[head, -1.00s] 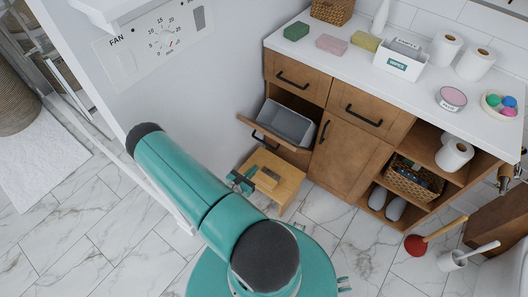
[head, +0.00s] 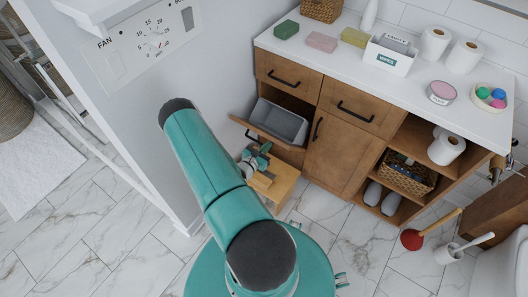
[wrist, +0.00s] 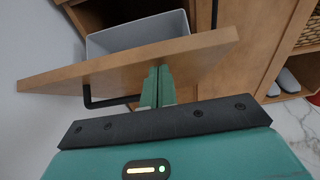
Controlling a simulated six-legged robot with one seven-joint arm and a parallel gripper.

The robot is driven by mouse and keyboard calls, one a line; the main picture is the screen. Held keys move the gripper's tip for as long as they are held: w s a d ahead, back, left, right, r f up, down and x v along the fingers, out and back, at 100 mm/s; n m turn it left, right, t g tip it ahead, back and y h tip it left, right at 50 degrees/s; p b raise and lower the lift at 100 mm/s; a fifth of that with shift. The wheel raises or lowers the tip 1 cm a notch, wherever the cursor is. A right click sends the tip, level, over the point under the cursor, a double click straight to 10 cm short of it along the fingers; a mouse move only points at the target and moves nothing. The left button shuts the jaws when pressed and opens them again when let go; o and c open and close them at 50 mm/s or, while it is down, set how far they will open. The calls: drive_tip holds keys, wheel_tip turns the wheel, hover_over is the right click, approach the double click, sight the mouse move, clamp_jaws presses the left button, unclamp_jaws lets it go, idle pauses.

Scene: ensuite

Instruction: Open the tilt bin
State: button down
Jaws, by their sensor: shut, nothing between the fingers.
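The tilt bin's wooden front (head: 268,136) leans outward from the vanity, below the left drawer, with a grey liner (head: 283,121) showing inside. In the wrist view the front (wrist: 130,61) slopes across the picture, its black handle (wrist: 103,102) on its outer face and the liner (wrist: 138,32) behind it. My gripper (wrist: 158,72) is shut and empty. In the head view my gripper (head: 262,152) is just in front of the tilted panel.
A small wooden stool (head: 275,185) stands below the bin, under my gripper. The vanity's cupboard door (head: 340,153) is to the right, with open shelves beyond. A grey wall (head: 200,100) is close on the left. A plunger (head: 413,239) and toilet brush (head: 447,253) stand at right.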

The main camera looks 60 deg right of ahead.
sight(272, 137)
drive_tip(key=d+r, duration=0.3)
drive_tip(key=shift+s+d, duration=0.25)
drive_tip(key=shift+d, duration=0.1)
drive_tip(key=shift+a, duration=0.1)
